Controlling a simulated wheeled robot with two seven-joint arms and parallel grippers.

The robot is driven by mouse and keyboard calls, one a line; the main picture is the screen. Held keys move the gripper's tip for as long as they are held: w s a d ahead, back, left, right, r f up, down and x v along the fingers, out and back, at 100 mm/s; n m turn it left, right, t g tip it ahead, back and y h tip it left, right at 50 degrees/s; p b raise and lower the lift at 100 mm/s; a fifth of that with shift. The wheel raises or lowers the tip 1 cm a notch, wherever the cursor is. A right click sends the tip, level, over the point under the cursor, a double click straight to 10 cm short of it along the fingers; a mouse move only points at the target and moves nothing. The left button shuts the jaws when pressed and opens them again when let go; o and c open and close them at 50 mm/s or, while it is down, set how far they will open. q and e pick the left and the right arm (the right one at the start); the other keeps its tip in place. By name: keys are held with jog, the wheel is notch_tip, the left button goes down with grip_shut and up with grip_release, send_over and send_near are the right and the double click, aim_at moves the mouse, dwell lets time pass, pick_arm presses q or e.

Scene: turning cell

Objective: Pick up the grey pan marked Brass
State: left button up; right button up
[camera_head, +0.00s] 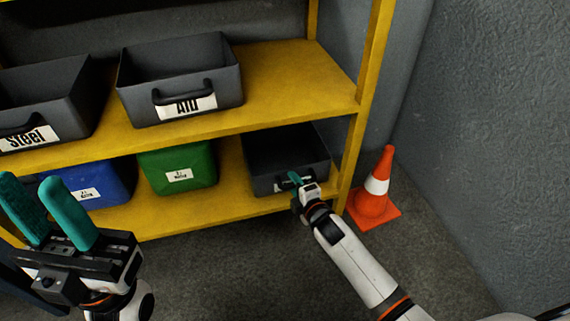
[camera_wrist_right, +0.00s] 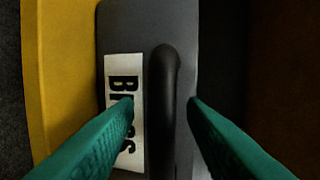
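The grey pan marked Brass (camera_head: 268,158) sits on the lower yellow shelf at its right end. Its white Brass label (camera_wrist_right: 124,112) and dark handle (camera_wrist_right: 164,110) fill the middle of the right wrist view. My right gripper (camera_head: 295,180) is at the pan's front. In the right wrist view its two teal fingers (camera_wrist_right: 160,102) stand apart, one on each side of the handle, with gaps to it. My left gripper (camera_head: 50,207) is at the lower left of the head view, its teal fingers apart and empty, away from the pan.
A Steel pan (camera_head: 72,88) and another grey pan (camera_head: 225,75) stand on the upper shelf (camera_head: 290,85). A blue bin (camera_head: 112,181) and a green bin (camera_head: 194,157) stand left of the Brass pan. An orange cone (camera_head: 372,207) stands right of the shelf post (camera_head: 362,110).

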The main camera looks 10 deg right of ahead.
jog(key=shift+r, duration=0.1)
grip_shut()
